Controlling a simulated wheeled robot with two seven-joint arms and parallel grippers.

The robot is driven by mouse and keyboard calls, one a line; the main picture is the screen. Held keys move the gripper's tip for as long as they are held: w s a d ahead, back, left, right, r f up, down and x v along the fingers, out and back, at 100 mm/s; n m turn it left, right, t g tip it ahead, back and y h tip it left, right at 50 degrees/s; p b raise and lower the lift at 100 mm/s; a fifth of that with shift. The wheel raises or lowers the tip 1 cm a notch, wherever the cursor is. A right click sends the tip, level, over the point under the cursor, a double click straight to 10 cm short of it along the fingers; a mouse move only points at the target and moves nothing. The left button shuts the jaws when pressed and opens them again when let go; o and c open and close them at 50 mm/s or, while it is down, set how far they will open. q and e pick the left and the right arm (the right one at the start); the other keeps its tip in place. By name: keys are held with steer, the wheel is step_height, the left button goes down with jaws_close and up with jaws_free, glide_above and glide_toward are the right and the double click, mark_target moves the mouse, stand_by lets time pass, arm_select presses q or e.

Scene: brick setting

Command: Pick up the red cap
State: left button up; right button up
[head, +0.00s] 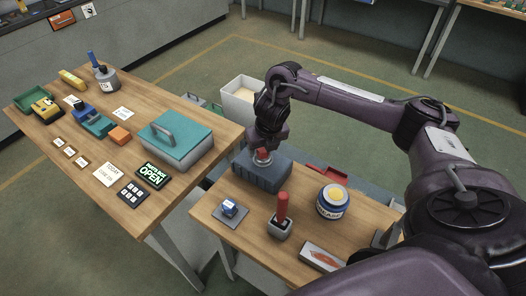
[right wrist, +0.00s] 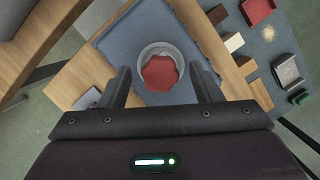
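The red cap (head: 263,153) sits in a grey ring on top of a blue-grey box (head: 262,177) on the right-hand table. In the right wrist view the red cap (right wrist: 160,73) lies ahead of my right gripper (right wrist: 158,82), between its two fingers. The fingers are spread apart, with visible gaps between them and the cap. In the head view my right gripper (head: 264,146) is small and directly above the box, partly hidden by its wrist. My left gripper is not in view.
Near the box are a jar with a yellow top (head: 333,202), a red-handled tool in a grey holder (head: 281,216) and a small blue item on a grey plate (head: 230,210). A teal-lidded box (head: 177,139) stands on the left table. A white bin (head: 240,100) is behind.

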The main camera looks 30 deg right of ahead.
steer(key=c, duration=0.9)
steer(key=shift+c, duration=0.7)
steer(key=shift+r, duration=0.1)
